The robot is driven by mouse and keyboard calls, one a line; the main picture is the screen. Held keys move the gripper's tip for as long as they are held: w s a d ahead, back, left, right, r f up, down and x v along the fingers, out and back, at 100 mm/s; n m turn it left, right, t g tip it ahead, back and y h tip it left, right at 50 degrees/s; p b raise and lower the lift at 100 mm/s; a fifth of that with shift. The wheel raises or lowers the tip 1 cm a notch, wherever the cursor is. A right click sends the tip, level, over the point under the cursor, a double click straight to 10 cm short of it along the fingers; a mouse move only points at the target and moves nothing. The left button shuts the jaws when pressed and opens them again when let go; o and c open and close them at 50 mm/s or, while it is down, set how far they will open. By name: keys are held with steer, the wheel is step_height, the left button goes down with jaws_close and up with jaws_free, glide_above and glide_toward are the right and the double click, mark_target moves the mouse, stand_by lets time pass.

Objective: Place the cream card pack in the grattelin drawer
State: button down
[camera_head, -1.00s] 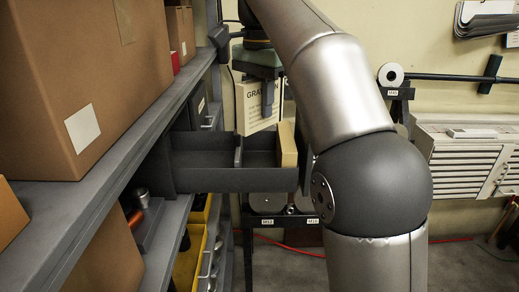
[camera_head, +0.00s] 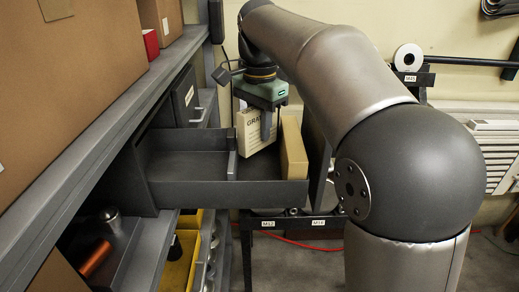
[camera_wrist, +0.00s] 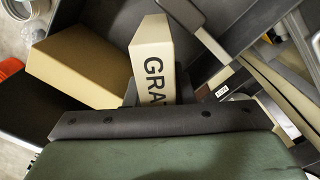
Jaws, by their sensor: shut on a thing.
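The cream card pack (camera_head: 250,132), printed with black letters starting "GRA", hangs from my gripper (camera_head: 267,124). My gripper is shut on it, and the pack also shows in the wrist view (camera_wrist: 153,62). The pack is slightly tilted. The dark grey drawer (camera_head: 225,194) stands pulled out from the shelf unit, with a divider (camera_head: 232,164) inside. The pack is over the right compartment, between the divider and a tan box (camera_head: 293,148).
The tan box stands upright along the drawer's right end and shows left of the pack in the wrist view (camera_wrist: 75,65). The left compartment (camera_head: 188,165) looks empty. Large cardboard boxes (camera_head: 70,80) sit on the shelf above. A yellow bin (camera_head: 181,262) is below the drawer.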

mark_target(260, 147)
steer(key=shift+f, duration=2.85)
steer(key=shift+f, duration=0.15)
steer(key=c, duration=1.3)
jaws_free()
steer(key=shift+o, duration=0.2)
step_height(260, 147, up, 12)
steer(key=shift+r, duration=0.15)
